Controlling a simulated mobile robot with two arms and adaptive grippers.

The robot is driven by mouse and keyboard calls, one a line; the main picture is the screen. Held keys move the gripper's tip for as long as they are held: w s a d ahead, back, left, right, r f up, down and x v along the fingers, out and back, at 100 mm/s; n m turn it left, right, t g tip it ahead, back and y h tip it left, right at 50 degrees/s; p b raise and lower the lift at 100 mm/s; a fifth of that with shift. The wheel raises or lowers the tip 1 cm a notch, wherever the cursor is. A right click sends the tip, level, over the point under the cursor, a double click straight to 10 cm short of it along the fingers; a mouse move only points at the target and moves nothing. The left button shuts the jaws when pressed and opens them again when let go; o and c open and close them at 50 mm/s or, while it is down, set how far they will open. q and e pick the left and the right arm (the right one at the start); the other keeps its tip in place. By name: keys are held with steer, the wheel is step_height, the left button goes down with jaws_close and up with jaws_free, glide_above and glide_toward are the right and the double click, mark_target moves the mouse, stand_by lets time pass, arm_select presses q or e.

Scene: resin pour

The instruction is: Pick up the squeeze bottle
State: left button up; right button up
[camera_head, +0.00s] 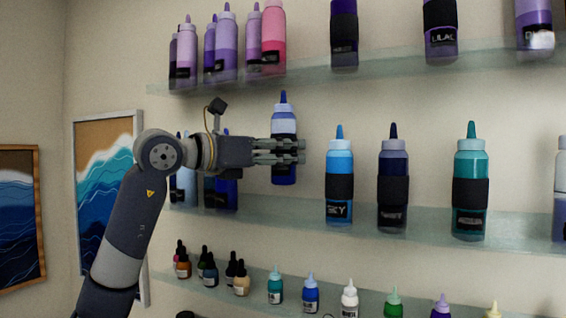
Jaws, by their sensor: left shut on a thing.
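A squeeze bottle (284,174) with a dark blue tip, pale upper part and deep blue lower part is upright at the middle shelf's height. My left gripper (297,151) comes in from the left and is shut on it, its fingers crossing the bottle's middle. The bottle's base appears above the shelf surface, higher than the bases of its neighbours. The fingers hide the middle of the bottle and any label there. My right gripper is not in view.
The middle glass shelf (290,215) also holds a sky-blue bottle (340,160), a navy bottle (392,165) and a teal bottle (470,163) to the right. Blue bottles stand behind my left wrist. Purple and pink bottles line the upper shelf (400,62); small bottles line the lower one.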

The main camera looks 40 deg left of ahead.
arm_select(q)
steer(key=s+d+b, duration=0.1)
steer(key=s+d, duration=0.2)
steer(key=s, duration=0.6)
steer(key=s+d+b, duration=0.1)
steer(key=s+d, duration=0.2)
steer(key=s, duration=0.6)
steer(key=shift+s, duration=0.4)
steer(key=o, duration=0.4)
steer(key=c, duration=0.3)
steer(key=shift+c, duration=0.2)
